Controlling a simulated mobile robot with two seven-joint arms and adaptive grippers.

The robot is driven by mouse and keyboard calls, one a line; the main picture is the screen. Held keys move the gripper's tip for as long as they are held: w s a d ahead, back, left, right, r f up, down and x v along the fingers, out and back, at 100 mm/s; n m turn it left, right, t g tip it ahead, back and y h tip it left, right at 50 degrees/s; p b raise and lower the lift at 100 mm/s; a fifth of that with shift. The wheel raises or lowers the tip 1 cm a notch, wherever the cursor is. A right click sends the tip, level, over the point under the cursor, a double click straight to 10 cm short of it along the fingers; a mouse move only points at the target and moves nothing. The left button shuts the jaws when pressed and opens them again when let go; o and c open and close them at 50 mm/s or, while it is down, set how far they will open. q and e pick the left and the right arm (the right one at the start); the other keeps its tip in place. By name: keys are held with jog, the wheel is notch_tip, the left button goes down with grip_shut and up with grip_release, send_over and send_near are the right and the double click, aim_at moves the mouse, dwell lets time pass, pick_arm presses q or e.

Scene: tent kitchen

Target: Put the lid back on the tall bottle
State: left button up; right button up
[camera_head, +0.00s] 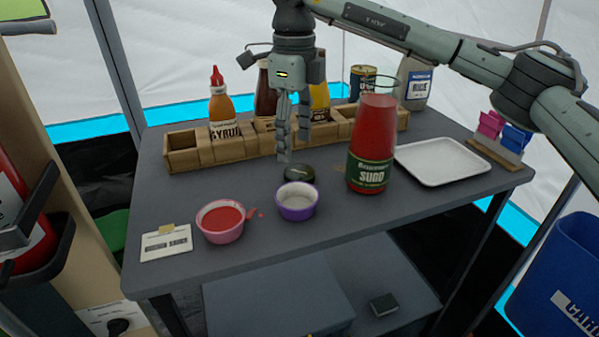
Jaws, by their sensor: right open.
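The tall bottle (371,140) is a glass one full of red sauce with a dark SUGO label. It stands upright on the grey table, its wide top open. A dark round lid (299,173) lies flat on the table to the left of the bottle. My right gripper (284,155) points straight down just above the lid's left rear side. It is open, with its fingers seen nearly edge-on and nothing visible between them. I cannot tell whether the fingertips touch the lid. My left gripper is not in view.
A wooden rack (230,148) with sauce bottles stands behind the gripper. A purple bowl (297,202) and a pink bowl of red sauce (220,221) are in front of the lid. A white tray (442,162) lies right of the bottle. The front right of the table (420,203) is clear.

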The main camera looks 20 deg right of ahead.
aim_at(298, 171)
jog(key=shift+s+f, duration=0.1)
jog(key=shift+f, duration=0.35)
jog(key=f, duration=0.4)
jog(key=shift+s+d+f+p, duration=0.15)
jog(key=shift+s+f+p, duration=0.05)
jog(key=shift+p, duration=0.1)
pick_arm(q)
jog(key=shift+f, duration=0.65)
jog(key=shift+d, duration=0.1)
pick_arm(e)
jog(key=c, duration=0.6)
jog(key=shift+r, duration=0.1)
